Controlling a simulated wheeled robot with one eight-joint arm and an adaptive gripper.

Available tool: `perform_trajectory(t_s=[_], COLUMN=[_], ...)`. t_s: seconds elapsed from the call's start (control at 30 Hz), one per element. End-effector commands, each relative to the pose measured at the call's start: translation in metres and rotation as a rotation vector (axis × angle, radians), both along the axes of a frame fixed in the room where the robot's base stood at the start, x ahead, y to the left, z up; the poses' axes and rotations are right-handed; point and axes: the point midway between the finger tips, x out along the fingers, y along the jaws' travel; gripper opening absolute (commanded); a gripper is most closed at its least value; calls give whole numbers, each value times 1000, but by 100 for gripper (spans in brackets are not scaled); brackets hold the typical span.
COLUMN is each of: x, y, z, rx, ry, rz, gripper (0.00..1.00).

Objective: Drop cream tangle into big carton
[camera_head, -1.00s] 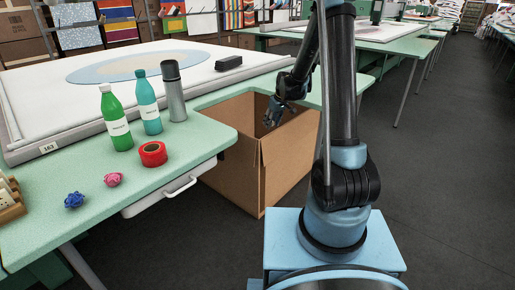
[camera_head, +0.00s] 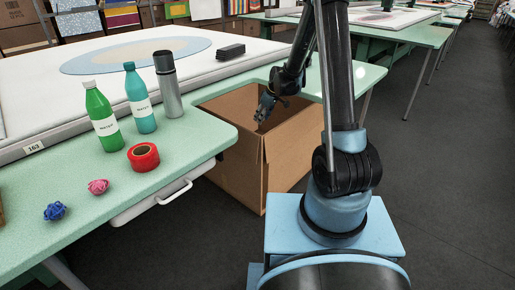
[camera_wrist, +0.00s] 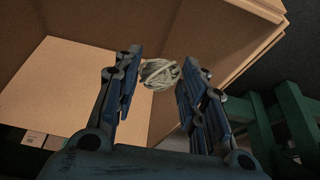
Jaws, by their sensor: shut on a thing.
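The big carton (camera_head: 233,162) is an open brown cardboard box standing on the floor in the recess of the green table. My gripper (camera_head: 264,108) reaches down into the carton's open top in the head view. In the wrist view my gripper (camera_wrist: 158,82) is shut on the cream tangle (camera_wrist: 160,73), a pale ball of yarn between the two fingertips. The carton's inner walls and its pale floor (camera_wrist: 85,85) show behind and below the tangle. In the head view the tangle cannot be made out.
On the green table (camera_head: 95,235) stand a green bottle (camera_head: 105,125), a teal bottle (camera_head: 140,105) and a grey flask (camera_head: 168,90). A red tape roll (camera_head: 143,157), a pink tangle (camera_head: 98,187) and a blue tangle (camera_head: 54,211) lie nearer. Dark floor is free at right.

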Motion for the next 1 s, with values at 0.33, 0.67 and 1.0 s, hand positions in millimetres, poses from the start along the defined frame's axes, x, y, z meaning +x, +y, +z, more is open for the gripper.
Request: perform_trajectory(t_s=[0.33, 0.67, 1.0], x=[-1, 0, -1], y=[-1, -1, -1], z=[-14, -14, -13], rx=[0, 0, 0], ry=[0, 0, 0], rz=[-1, -1, -1], gripper=[29, 62, 62])
